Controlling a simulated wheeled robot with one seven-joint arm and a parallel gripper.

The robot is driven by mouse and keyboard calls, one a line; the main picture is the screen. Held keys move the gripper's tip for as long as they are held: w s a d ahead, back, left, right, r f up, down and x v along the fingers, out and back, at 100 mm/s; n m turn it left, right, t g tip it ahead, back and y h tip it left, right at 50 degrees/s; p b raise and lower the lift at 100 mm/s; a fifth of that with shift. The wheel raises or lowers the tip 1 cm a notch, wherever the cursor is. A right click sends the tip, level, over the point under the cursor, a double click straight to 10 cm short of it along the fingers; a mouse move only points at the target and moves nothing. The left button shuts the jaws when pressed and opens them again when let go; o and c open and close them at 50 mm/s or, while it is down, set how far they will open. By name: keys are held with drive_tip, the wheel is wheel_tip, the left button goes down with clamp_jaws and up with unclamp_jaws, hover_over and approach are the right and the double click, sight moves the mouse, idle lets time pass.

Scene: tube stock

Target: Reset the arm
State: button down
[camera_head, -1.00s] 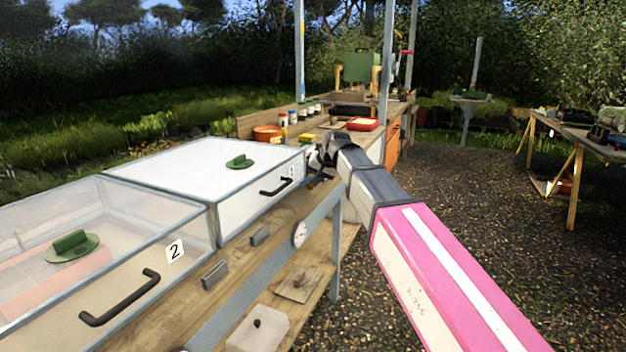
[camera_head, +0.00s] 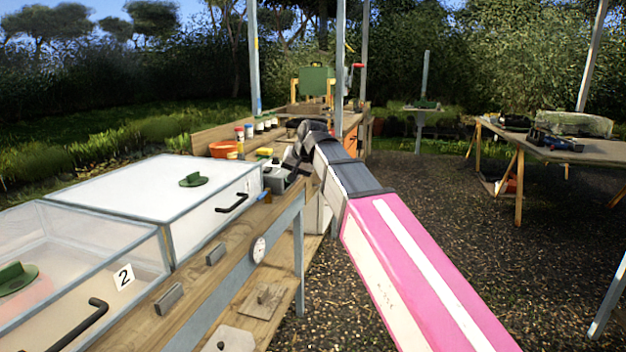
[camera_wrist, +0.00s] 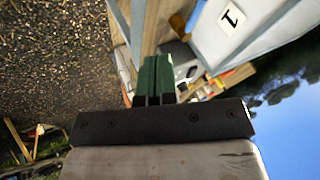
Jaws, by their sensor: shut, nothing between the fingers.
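My gripper (camera_wrist: 154,80) shows in the wrist view with its two green fingers together and nothing between them. In the head view my pink and grey arm reaches forward from the lower right. Its dark wrist end is beside the far end of the wooden bench (camera_head: 190,300), near the white-lidded box, and the fingertips are hard to make out there. The wrist view is tilted, with the box marked 1 (camera_wrist: 232,20) at the upper right and the gravel at the left.
A white-lidded box (camera_head: 120,192) and a clear box marked 2 (camera_head: 95,240) stand on the bench at left, with black handles facing the path. An orange bowl (camera_head: 223,149) and several jars stand beyond. Another table (camera_head: 560,152) is at right. Open gravel (camera_head: 430,215) lies between.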

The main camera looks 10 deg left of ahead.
drive_tip(key=w+d+f+h, duration=0.2)
drive_tip(key=d+f, duration=0.9)
drive_tip(key=f, duration=0.2)
drive_tip(key=s+d+f+g+h, duration=0.1)
drive_tip(key=s+d+f, duration=0.3)
drive_tip(key=d+f, duration=0.5)
drive_tip(key=s+d+f+m+g+h, duration=0.1)
drive_tip(key=s+d+f, duration=0.4)
drive_tip(key=d+f, duration=0.4)
drive_tip(key=s+d+f+m+g+h, duration=0.1)
drive_tip(key=s+d+f, duration=0.3)
drive_tip(key=d+f, duration=0.6)
drive_tip(key=shift+s+f+g, duration=0.35)
drive_tip(key=shift+f+g, duration=0.05)
drive_tip(key=shift+f, duration=0.05)
